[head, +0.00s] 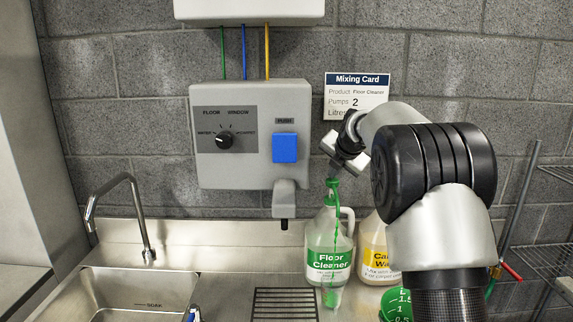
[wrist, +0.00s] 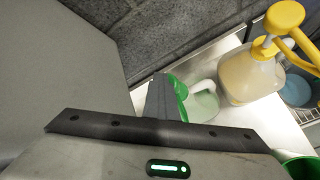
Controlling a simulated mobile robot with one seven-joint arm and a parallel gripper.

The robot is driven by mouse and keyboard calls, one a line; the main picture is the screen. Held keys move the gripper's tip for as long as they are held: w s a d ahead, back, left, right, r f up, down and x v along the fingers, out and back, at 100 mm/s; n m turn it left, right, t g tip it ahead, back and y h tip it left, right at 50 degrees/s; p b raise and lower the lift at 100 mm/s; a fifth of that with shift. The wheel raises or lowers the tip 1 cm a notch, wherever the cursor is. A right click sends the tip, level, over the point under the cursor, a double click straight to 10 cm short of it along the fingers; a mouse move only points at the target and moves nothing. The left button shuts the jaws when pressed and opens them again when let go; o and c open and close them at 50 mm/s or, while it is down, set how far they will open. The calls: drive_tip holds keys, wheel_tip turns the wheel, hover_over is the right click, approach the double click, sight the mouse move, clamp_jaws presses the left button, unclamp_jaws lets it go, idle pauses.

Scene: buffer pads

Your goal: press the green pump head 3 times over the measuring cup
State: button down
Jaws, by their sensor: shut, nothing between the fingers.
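The green pump head (head: 333,184) tops the white Floor Cleaner jug (head: 322,240) at the back of the counter. A thin green strip runs down the jug's front; I cannot tell whether it is tube or liquid. My gripper (head: 337,170) is shut and empty, just above the pump head; whether they touch is unclear. In the wrist view my gripper (wrist: 163,98) hides most of the pump head, and a green part (wrist: 179,88) shows beside it. The green measuring cup (head: 396,306), with white scale marks, stands front right of the jug, partly hidden by my arm.
A second jug (head: 372,248) with a yellow label stands right of the first; its yellow pump (wrist: 285,17) shows in the wrist view. The wall dispenser (head: 250,135) hangs left. The mixing card (head: 356,92) reads "Pumps 2". A sink (head: 135,290) and drain grate (head: 285,303) lie left.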

drive_tip(key=shift+f+b, duration=0.35)
drive_tip(key=shift+f, duration=0.3)
drive_tip(key=shift+r, duration=0.2)
drive_tip(key=shift+r+p, duration=0.9)
drive_tip(key=shift+r, duration=0.7)
wheel_tip(320, 180, up, 6)
drive_tip(key=p, duration=0.4)
drive_tip(key=shift+r, duration=0.1)
